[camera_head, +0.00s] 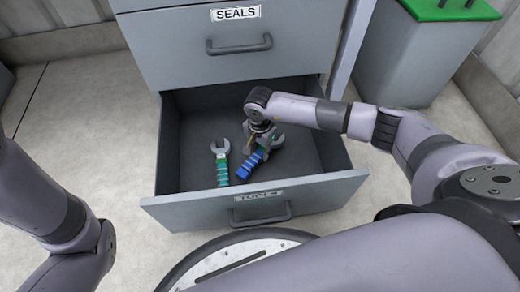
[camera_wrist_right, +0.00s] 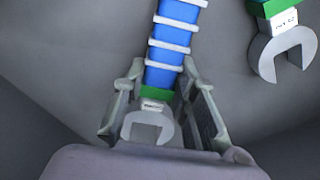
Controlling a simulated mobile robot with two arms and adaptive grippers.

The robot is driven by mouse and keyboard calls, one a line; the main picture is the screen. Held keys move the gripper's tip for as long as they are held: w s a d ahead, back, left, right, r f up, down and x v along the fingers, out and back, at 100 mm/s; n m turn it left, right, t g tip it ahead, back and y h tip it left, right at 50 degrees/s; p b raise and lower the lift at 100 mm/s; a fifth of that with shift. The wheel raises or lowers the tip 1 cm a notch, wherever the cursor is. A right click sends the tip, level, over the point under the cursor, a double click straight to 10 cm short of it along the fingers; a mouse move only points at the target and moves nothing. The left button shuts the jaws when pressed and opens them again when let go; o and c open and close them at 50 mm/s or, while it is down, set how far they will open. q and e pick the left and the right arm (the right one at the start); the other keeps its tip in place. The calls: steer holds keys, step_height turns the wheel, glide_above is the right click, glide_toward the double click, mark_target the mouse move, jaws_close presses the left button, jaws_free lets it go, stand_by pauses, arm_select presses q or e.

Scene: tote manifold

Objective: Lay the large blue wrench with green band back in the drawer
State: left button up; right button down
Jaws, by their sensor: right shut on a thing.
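The large blue wrench with a green band (camera_head: 248,166) is inside the open lower drawer (camera_head: 180,207), lying at a slant with its blue handle toward the front. My right gripper (camera_head: 266,138) reaches down into the drawer and is shut on this wrench near its head. In the right wrist view the blue wrench (camera_wrist_right: 172,45) runs between the two fingers (camera_wrist_right: 160,112), with its green band and grey open jaw at the grip. I cannot tell whether it touches the drawer floor. My left gripper is out of view; only the left arm shows.
A second wrench with a green handle (camera_head: 221,166) lies in the drawer just left of the blue one; its jaw shows in the right wrist view (camera_wrist_right: 285,52). The closed SEALS drawer (camera_head: 180,45) is above. A grey bin with green top (camera_head: 412,62) stands right. The drawer's left floor is free.

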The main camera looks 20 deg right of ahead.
steer(key=shift+f+b, duration=0.45)
steer(key=shift+f, duration=0.2)
stand_by(0.4)
steer(key=c, duration=1.2)
jaws_free()
